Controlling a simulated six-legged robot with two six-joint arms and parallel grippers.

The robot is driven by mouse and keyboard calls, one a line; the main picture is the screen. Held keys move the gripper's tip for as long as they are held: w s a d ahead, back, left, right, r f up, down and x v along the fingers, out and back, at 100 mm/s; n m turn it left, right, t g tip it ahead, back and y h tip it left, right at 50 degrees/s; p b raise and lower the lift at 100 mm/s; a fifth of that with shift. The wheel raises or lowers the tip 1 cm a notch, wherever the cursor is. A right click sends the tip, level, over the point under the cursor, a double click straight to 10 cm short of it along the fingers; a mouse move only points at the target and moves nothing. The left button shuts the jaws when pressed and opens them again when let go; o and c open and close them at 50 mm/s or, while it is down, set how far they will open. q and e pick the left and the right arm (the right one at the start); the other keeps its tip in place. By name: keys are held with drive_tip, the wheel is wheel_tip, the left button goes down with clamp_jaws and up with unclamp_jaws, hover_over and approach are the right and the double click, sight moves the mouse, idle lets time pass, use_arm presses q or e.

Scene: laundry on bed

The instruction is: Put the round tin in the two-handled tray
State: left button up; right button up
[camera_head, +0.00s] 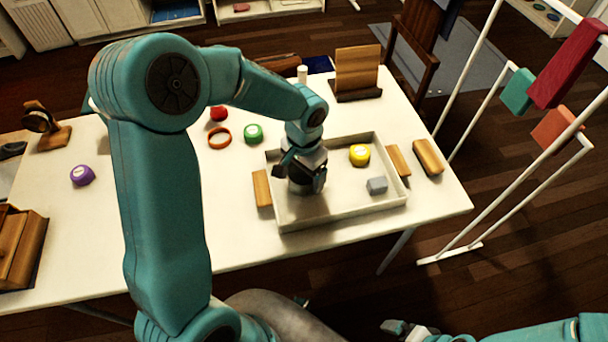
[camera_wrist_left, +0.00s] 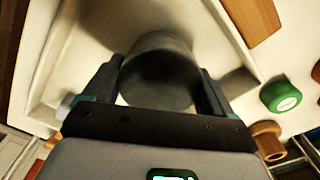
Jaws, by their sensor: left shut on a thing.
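The two-handled tray (camera_head: 345,213) is white and shallow, with a wooden handle (camera_head: 262,188) on its left side and another (camera_head: 398,161) on its right. My left gripper (camera_head: 306,182) points down inside the left part of the tray. It is shut on the round tin, a dark grey cylinder (camera_wrist_left: 160,78) between its fingers in the left wrist view. In the head view the gripper mostly hides the tin. I cannot tell if the tin touches the tray floor. My right gripper (camera_head: 402,328) is low at the bottom edge, away from the table.
A wooden block (camera_head: 428,157) lies right.

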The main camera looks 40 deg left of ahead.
use_arm(q)
drive_tip(key=shift+f, duration=0.65)
drive_tip(key=shift+r, duration=0.1)
drive_tip(key=o, duration=0.9)
drive_tip(key=shift+f, duration=0.2)
drive_tip(key=shift+c, duration=0.2)
drive_tip(key=shift+r, duration=0.35)
wheel_tip(320, 180, up, 12)
drive_tip(key=shift+f+p, duration=0.15)
drive_tip(key=shift+p, duration=0.45)
